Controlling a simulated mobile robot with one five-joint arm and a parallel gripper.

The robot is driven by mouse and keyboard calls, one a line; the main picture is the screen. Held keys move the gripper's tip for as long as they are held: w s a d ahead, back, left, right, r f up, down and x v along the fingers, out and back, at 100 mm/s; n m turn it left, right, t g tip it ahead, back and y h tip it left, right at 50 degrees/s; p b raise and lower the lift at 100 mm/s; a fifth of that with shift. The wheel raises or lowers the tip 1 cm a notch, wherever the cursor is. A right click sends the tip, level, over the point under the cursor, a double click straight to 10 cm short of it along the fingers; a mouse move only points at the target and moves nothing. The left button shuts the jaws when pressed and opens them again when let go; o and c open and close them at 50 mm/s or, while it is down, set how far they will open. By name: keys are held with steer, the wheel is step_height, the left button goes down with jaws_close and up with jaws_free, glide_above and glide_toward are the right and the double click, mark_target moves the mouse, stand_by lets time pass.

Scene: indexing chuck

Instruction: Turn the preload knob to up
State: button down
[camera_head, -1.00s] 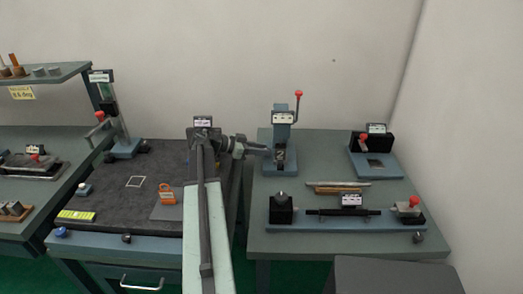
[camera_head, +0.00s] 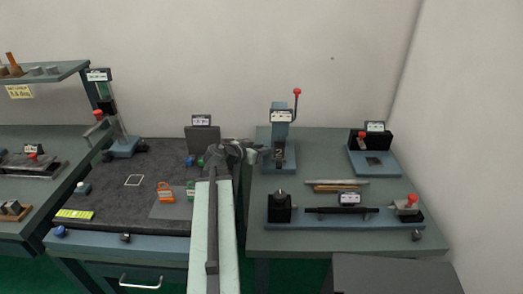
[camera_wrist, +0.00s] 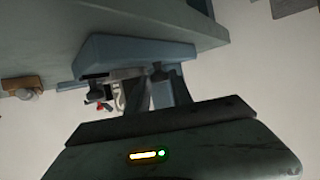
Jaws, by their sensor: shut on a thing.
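A blue stand (camera_head: 280,133) with a black and white label and a red-balled lever is at the back left of the right-hand bench. My gripper (camera_head: 266,157) is at the left side of its lower part, and the arm reaches up to it from below. In the wrist view my gripper (camera_wrist: 138,92) is shut on a grey part (camera_wrist: 134,94) in front of a blue-grey block (camera_wrist: 135,52). The fingers and shadow hide most of that part. I cannot tell whether it is the preload knob, and I cannot read its setting.
A black fixture (camera_head: 371,143) is at the right. A long blue fixture (camera_head: 345,222) lies along the bench front, with rods (camera_head: 335,185) behind it. An orange tag (camera_head: 166,192) and a grey upright plate (camera_head: 203,140) are on the left bench. A gap separates the benches.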

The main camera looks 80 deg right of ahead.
steer(key=c, duration=1.2)
jaws_free()
steer(key=shift+o, duration=0.2)
steer(key=shift+a, duration=0.1)
